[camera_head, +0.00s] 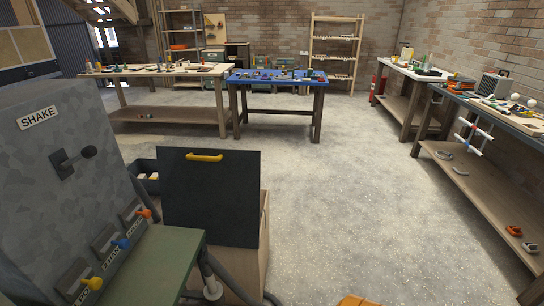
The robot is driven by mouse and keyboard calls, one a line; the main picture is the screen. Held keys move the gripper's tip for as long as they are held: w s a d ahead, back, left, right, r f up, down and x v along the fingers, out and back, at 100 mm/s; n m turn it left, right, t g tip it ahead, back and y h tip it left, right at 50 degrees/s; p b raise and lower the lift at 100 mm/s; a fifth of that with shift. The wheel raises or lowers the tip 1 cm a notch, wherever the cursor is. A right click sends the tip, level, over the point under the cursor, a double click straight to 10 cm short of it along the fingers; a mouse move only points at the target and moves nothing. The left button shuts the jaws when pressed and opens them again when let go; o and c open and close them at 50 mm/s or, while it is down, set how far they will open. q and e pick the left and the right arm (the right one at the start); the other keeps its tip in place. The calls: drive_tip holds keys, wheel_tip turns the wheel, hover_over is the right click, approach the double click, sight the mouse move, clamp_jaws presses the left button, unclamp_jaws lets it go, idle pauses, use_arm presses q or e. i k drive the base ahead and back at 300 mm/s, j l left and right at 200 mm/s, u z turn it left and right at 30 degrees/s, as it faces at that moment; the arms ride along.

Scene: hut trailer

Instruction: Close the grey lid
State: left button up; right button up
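A dark grey, nearly black panel (211,208) with a yellow handle (204,157) near its top edge stands upright in the lower left. It looks like the grey lid, raised open. A light wooden box (264,232) shows along its right side. Part of a dark bin (147,167) with pale items in it shows to its left; how it joins the panel is hidden. Neither of my grippers is in view.
A grey cabinet (65,160) marked SHAKE, with a lever, and a green-topped unit (160,262) with coloured knobs stand close at left. A blue-topped table (277,80) stands at the back, benches at right. An orange thing (357,301) shows at the bottom edge. The middle floor is clear.

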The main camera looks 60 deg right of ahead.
sight(216, 192)
drive_tip(key=z, duration=1.2)
